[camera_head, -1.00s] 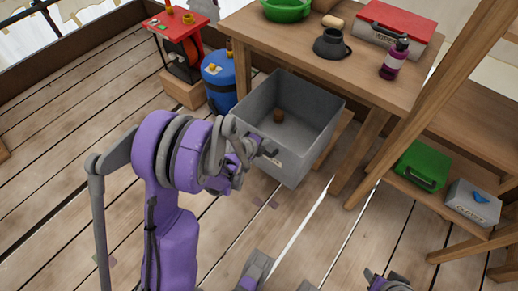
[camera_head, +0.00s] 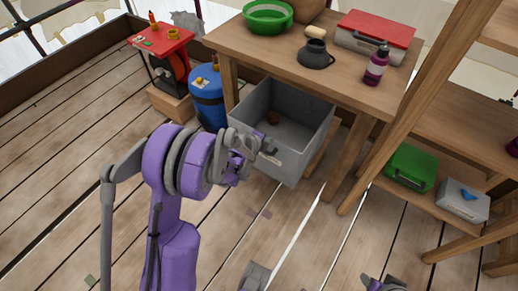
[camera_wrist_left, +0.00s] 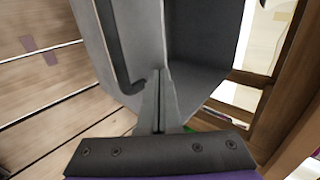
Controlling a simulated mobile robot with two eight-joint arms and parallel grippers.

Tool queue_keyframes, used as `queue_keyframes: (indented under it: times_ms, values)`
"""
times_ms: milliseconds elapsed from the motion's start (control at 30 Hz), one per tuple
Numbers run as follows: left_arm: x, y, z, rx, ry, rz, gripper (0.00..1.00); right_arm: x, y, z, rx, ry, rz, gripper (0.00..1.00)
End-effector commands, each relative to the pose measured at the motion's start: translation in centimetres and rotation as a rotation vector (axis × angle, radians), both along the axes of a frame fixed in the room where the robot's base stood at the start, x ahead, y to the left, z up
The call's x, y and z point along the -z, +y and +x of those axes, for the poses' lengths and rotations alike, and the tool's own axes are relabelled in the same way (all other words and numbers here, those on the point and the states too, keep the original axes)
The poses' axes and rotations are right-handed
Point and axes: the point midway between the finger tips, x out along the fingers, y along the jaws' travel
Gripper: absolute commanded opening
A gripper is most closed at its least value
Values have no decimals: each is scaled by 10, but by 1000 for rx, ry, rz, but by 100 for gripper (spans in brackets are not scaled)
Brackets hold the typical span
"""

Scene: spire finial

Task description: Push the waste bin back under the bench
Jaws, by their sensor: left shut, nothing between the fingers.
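The waste bin (camera_head: 285,163) is a grey, open-topped box on the plank floor, with a small brown item (camera_head: 273,118) inside. Its back part is under the wooden bench (camera_head: 290,55); its front part sticks out toward me. My left gripper (camera_head: 270,146) is shut and empty at the bin's near wall. In the left wrist view the shut fingers (camera_wrist_left: 158,90) lie against or very close to the bin's wall (camera_wrist_left: 105,45); contact is unclear. My right gripper (camera_head: 384,284) is partly cut off at the bottom edge, apart from the bin.
A blue drum (camera_head: 208,105) stands left of the bin, near a bench leg. A bench leg (camera_head: 347,160) stands to its right. A shelf with a green case (camera_head: 410,167) and a grey box (camera_head: 463,200) is further right. The floor at left is clear.

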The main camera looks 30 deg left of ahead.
Motion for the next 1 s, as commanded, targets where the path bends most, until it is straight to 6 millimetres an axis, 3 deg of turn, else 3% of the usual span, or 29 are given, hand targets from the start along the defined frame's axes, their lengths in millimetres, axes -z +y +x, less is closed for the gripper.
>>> queue_keyframes:
  times_ms: [200, 500, 700, 1000]
  values:
    - [0, -5, 63, 1, -1, 0, 0, -4, 0, 0, 0, -1, 0, 52]
    - [1, -11, 135, 1, 0, 1, 0, -4, 0, 0, 0, -2, 0, 52]
    - [0, -13, 166, 1, 0, 1, 0, -4, 0, 0, 0, -1, 0, 52]
    - [0, -14, 185, -1, -1, 1, 0, -3, 0, 0, 0, -1, 0, 52]
